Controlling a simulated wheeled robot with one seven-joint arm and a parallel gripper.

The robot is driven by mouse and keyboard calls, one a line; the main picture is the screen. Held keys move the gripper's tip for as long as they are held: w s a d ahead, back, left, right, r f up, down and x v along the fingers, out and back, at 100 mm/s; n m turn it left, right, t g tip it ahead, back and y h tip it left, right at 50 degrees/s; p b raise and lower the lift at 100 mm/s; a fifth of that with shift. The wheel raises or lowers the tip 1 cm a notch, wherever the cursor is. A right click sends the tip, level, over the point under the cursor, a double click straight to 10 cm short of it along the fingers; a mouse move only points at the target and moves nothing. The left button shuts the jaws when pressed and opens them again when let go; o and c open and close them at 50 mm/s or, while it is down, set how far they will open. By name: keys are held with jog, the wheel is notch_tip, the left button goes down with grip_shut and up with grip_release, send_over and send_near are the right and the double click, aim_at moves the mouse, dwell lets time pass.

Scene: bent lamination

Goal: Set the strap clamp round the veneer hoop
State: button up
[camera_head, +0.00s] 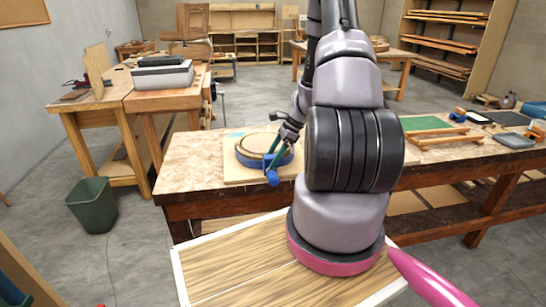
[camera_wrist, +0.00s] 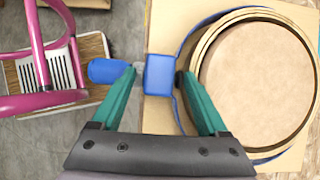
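The veneer hoop (camera_head: 243,147) is a round tan ring on a pale board (camera_head: 232,174) on the workbench. It fills the right of the wrist view (camera_wrist: 197,52). The blue strap clamp (camera_head: 272,178) has its band around the hoop, with a gap at the left side near its block. In the wrist view the clamp's square block (camera_wrist: 160,75) sits left of the hoop, with a blue handle (camera_wrist: 107,71) pointing left. My gripper (camera_wrist: 158,76) has its teal fingers on either side of the block, seemingly in contact with it. The band's far right is partly out of view.
The workbench (camera_head: 190,160) also holds a green mat (camera_head: 425,123), a wooden frame (camera_head: 445,137) and tools at the right. A side bench (camera_head: 110,95) and a green bin (camera_head: 92,205) stand at the left.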

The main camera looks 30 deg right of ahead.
jog(key=shift+r, duration=0.1)
jog(key=v, duration=1)
jog(key=shift+d+r, duration=0.25)
jog(key=shift+s, duration=0.1)
jog(key=shift+v, duration=3)
jog(key=shift+r, duration=2.5)
